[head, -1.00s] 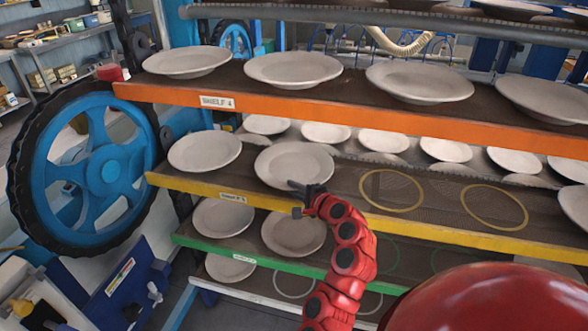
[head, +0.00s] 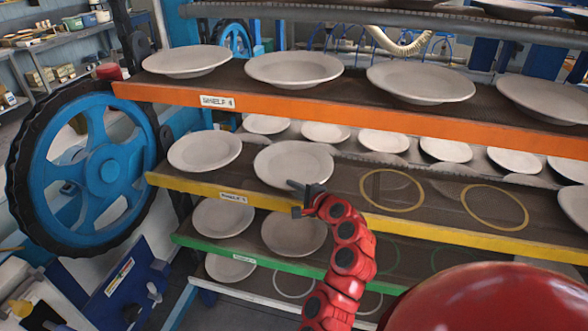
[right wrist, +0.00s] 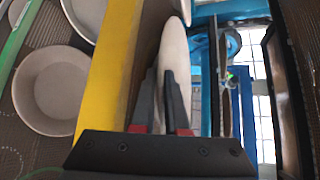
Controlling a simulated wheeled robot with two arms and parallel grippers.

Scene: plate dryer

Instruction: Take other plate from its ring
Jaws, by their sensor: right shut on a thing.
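A grey-white plate (head: 293,162) lies over the yellow-edged shelf, second from the left. My right gripper (head: 303,193) is at the near rim of this plate, at the shelf's front edge. In the right wrist view the plate (right wrist: 174,55) shows edge-on, and the fingers of my right gripper (right wrist: 163,95) are shut on its rim. The ring under the plate is hidden. Another plate (head: 205,150) lies to its left on the same shelf. My left gripper is out of view.
Two empty yellow rings (head: 391,190) lie to the right on the yellow-edged shelf (head: 440,234). The orange-edged shelf (head: 300,112) with several plates is above. The green-edged shelf (head: 215,252) with plates is below. A blue wheel (head: 97,160) stands at left.

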